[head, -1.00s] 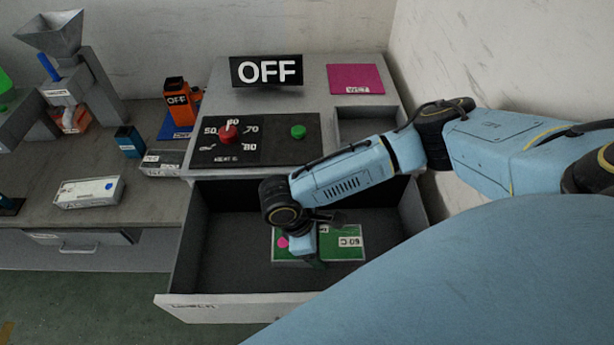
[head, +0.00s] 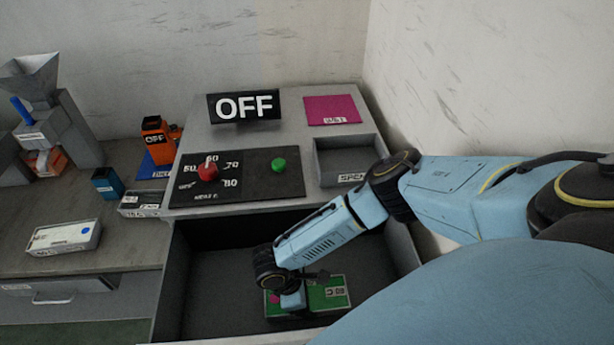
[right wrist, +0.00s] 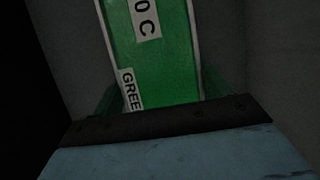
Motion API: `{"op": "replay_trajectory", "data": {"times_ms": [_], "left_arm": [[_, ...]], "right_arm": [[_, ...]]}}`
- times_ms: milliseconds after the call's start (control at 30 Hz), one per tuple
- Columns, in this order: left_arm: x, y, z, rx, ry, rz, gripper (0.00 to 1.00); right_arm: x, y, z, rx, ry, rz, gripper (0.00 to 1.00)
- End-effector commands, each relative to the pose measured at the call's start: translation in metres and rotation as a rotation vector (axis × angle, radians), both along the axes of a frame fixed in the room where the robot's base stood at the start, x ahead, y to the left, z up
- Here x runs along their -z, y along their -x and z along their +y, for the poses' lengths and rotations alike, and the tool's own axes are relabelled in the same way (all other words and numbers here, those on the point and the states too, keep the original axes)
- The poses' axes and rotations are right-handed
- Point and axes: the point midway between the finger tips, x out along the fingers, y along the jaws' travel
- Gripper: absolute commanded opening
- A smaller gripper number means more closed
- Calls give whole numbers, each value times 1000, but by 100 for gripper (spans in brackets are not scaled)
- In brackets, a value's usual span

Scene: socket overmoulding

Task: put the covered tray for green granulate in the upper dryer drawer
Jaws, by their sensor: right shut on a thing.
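The green covered tray (head: 328,294) sits inside the open dryer drawer (head: 215,285), toward its right front part. It carries a white label and a pink spot. It also shows in the right wrist view (right wrist: 165,70), with labels reading "0 C" and "GREE". My right gripper (head: 293,302) reaches down into the drawer and is shut on the tray at its left part. The fingertips are mostly hidden. I cannot tell whether the tray touches the drawer floor. My left gripper is not in view.
The dryer top has an "OFF" display (head: 244,106), a red knob (head: 207,171), a green button (head: 279,165), a pink plate (head: 332,110) and an empty recess (head: 345,160). A white box (head: 64,238) stands on the bench at left. A wall rises at right.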

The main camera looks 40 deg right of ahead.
Motion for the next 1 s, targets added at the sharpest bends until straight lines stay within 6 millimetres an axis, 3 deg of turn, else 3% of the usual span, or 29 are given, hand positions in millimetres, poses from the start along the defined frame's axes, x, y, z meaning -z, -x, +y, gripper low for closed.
{"op": "replay_trajectory", "data": {"times_ms": [133, 167, 333, 700, 1000], "left_arm": [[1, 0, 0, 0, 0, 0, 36], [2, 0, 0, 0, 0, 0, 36], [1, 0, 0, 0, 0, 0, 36], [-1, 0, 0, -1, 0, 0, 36], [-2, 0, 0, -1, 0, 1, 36]], "right_arm": [[2, -1, 0, 2, 0, -1, 38], [3, 0, 0, 1, 0, 0, 78], [2, -1, 0, 1, 1, -1, 99], [-5, -2, 2, 1, -2, -1, 99], [-58, -14, 21, 0, -3, -3, 99]]}}
